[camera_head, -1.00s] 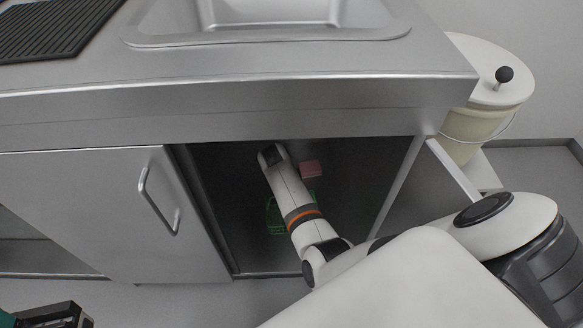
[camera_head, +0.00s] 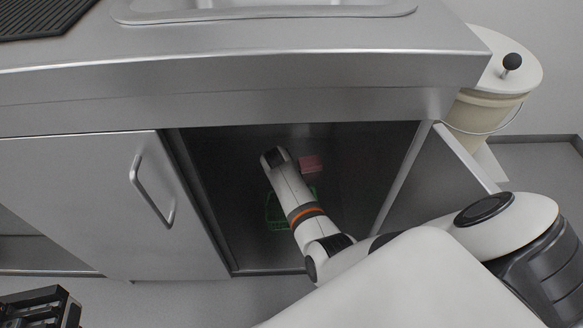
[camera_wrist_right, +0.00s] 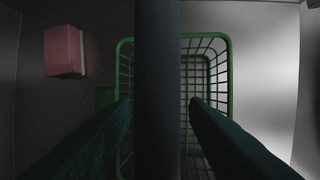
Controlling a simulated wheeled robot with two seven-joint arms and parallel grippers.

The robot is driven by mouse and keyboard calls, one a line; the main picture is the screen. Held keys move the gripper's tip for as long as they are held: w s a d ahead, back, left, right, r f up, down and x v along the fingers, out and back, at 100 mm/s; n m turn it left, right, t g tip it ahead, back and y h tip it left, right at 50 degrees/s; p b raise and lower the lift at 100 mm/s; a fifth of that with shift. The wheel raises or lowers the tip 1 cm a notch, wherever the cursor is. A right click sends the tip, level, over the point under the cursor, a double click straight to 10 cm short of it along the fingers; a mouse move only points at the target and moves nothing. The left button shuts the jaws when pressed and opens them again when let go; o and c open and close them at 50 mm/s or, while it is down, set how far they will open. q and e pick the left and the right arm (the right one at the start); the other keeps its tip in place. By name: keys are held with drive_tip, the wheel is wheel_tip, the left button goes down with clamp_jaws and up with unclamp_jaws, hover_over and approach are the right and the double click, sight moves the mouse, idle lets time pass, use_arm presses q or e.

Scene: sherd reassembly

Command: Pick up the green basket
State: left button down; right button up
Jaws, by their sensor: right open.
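The green basket (camera_head: 275,213) stands on the floor of the open cabinet under the sink, partly hidden behind my right forearm. In the right wrist view the wire basket (camera_wrist_right: 230,75) lies ahead, its rim and mesh walls visible. My right gripper (camera_wrist_right: 160,103) is open, its two dark green fingers apart and overlapping the basket in the picture; I cannot tell whether they touch it. A dark vertical bar (camera_wrist_right: 158,60) crosses the middle of that view and hides part of the basket. My left gripper (camera_head: 45,308) is at the bottom left, outside the cabinet, cut off by the frame.
A pink block (camera_head: 310,164) is in the cabinet behind the basket; it also shows in the right wrist view (camera_wrist_right: 63,51). The counter edge (camera_head: 250,105) is above my right arm. An open door (camera_head: 455,165) is at right, a lidded bucket (camera_head: 488,108) beyond.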

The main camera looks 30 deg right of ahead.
drive_tip(key=shift+c, duration=0.5)
clamp_jaws()
